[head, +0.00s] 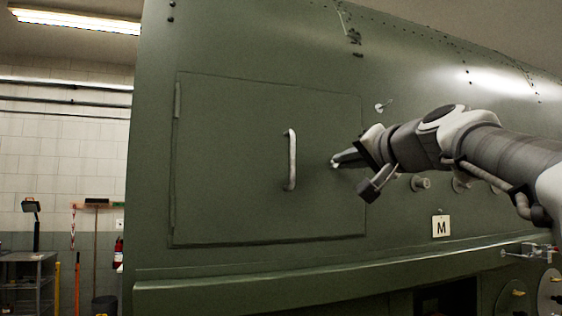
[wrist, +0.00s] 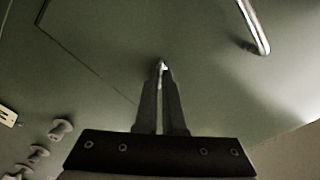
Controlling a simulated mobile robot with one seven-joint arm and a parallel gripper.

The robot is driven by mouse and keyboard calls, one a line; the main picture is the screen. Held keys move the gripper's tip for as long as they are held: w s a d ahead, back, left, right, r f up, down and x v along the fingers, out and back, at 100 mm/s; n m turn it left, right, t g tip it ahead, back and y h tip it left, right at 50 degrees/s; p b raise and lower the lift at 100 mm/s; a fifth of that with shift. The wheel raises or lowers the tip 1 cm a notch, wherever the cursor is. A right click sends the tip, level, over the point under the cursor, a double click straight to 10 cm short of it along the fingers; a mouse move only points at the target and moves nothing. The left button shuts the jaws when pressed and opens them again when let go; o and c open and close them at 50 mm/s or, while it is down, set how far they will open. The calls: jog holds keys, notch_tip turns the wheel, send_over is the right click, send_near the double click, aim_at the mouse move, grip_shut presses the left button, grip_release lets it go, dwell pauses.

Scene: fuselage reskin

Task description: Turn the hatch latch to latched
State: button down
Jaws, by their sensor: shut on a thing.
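The green hatch (head: 235,150) is a rectangular door lying flush in the green fuselage side, with a hinge at its left edge and a pale vertical handle (head: 291,160) right of its middle. My gripper (head: 335,163) is at the hatch's right part, near its right edge. In the wrist view my gripper (wrist: 161,75) has its two fingers close together, shut on a small pale piece (wrist: 162,65) at the tips, which looks like the hatch latch. The fingers hide most of the latch, so its angle cannot be told. The handle also shows in the wrist view (wrist: 255,28).
A small pale fitting (head: 381,107) sticks out above my wrist. Round knobs (head: 420,184) protrude from the skin right of the hatch, above a plate marked M (head: 441,226). A ledge (head: 300,280) runs below the hatch. A shelf cart (head: 28,275) stands far left.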

jog(key=shift+m+p, duration=0.85)
jog(key=shift+m, duration=3.35)
jog(key=c, duration=1)
grip_release()
jog(key=shift+d, duration=0.1)
jog(key=shift+f, duration=0.1)
jog(key=shift+s, duration=0.1)
jog(key=b+v, duration=0.2)
jog(key=v, duration=1.5)
jog(key=shift+s+b, duration=0.1)
jog(key=shift+b, duration=0.25)
